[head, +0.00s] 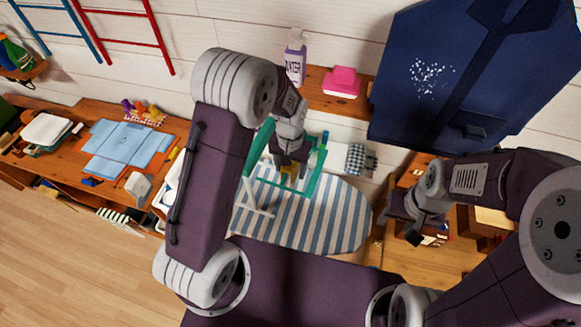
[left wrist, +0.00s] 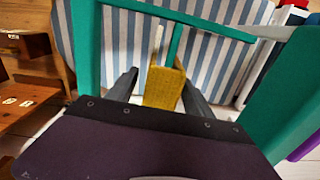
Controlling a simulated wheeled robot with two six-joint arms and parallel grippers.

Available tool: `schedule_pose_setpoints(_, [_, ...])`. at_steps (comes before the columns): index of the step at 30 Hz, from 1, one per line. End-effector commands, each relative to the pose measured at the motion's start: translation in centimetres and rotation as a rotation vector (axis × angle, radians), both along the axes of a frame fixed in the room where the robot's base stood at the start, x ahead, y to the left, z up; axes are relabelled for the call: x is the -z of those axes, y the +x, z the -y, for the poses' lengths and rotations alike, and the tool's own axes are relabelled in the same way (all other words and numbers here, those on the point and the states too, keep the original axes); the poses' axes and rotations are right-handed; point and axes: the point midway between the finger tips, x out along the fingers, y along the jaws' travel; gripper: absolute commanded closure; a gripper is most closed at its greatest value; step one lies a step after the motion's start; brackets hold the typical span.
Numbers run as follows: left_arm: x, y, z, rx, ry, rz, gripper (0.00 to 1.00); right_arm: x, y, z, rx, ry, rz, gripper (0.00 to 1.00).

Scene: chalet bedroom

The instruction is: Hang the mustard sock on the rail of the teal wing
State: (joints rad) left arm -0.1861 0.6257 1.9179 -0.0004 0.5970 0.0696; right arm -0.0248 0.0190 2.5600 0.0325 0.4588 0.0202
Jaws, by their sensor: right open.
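The mustard sock (left wrist: 164,88) lies between the two fingers of my left gripper (left wrist: 160,88) in the left wrist view. The fingers stand apart, with a gap visible at the sock's left side. In the head view the sock (head: 289,170) shows as a small yellow patch below my left gripper (head: 290,167). The teal wing (head: 309,190) frames this spot, and its bars (left wrist: 185,18) surround the fingers. A thin teal bar meets the sock's upper edge; I cannot tell whether it bears the sock. My right gripper (head: 414,235) is open, away to the right.
A striped board (head: 300,218) lies under the wing. A wooden shelf (head: 314,80) holds a purple-and-white bottle (head: 295,55) and a pink item (head: 342,80). A checked cloth (head: 356,158) is right of the wing. Open floor (head: 80,240) lies at left.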

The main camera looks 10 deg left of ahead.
Motion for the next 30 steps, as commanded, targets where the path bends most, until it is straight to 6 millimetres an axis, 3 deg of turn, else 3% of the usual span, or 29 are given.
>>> schedule_pose_setpoints(8, [-0.4,0.1,0.0,0.000,0.000,0.002,0.40,0.2,0.0,0.0,0.000,0.000,0.000,0.49])
schedule_pose_setpoints(21, [-8.4,0.1,0.0,0.000,0.000,0.003,0.40,1.6,0.0,0.0,0.000,0.000,0.000,0.49])
schedule_pose_setpoints(30, [-9.1,0.0,0.0,0.000,0.000,0.000,0.40,1.6,0.0,0.0,0.000,0.000,0.000,0.49])
